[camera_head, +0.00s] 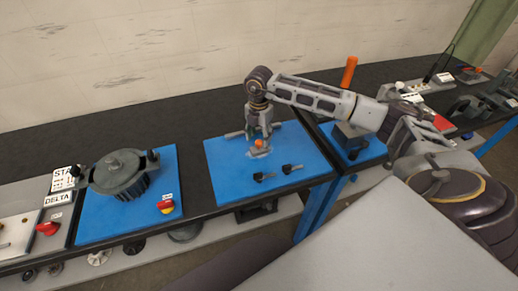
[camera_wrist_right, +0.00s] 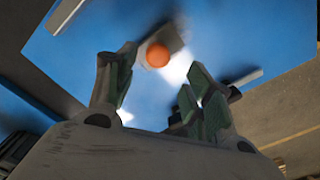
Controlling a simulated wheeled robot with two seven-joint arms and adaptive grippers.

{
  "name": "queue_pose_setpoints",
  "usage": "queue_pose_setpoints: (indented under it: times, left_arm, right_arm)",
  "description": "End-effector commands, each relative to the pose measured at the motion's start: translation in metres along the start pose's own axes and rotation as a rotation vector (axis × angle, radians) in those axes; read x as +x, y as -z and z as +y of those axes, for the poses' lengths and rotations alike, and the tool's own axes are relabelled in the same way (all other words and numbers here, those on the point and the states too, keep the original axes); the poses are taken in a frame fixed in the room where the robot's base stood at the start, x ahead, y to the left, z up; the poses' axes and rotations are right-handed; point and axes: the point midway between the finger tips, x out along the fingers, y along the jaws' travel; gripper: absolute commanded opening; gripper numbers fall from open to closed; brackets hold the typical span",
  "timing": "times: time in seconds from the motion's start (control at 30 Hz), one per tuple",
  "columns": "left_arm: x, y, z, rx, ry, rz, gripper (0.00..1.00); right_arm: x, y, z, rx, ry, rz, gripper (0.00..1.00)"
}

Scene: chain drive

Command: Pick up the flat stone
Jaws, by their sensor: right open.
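My right gripper (camera_head: 260,135) points down over the blue mat (camera_head: 225,172) on the bench. In the right wrist view my right gripper (camera_wrist_right: 160,70) is open, its fingers apart with nothing between the tips. Just past the fingertips is a small flat, pale grey piece (camera_wrist_right: 171,37) with an orange ball (camera_wrist_right: 158,55) at its edge. In the head view the grey piece (camera_head: 260,153) and the ball (camera_head: 259,143) are below the gripper. I cannot tell for sure whether this piece is the flat stone. My left gripper is not in view.
Light grey bars (camera_head: 235,134) lie near the mat's far edge. Two dark handled parts (camera_head: 264,177) (camera_head: 291,168) lie on its near side. A round dark housing (camera_head: 122,170) stands on another blue mat at left. A dark block (camera_head: 350,135) stands at right.

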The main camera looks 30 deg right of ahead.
Motion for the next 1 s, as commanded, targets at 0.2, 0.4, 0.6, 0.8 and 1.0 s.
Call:
queue_pose_setpoints:
  times: [0.2,0.4,0.6,0.8,1.0]
  left_arm:
    - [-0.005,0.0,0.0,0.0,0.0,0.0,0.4]
    - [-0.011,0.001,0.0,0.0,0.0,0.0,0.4]
    - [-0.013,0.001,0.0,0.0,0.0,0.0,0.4]
    - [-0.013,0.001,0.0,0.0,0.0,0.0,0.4]
    - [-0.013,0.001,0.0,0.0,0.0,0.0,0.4]
  right_arm:
    - [0.011,-0.002,0.002,0.0,0.002,0.0,0.52]
    - [0.033,-0.005,0.006,0.0,0.002,0.001,0.52]
    - [0.049,-0.005,0.006,0.001,0.0,0.001,0.52]
    - [0.052,-0.005,0.006,0.0,0.0,0.0,0.52]
    - [0.052,-0.005,0.006,0.0,0.0,0.0,0.52]
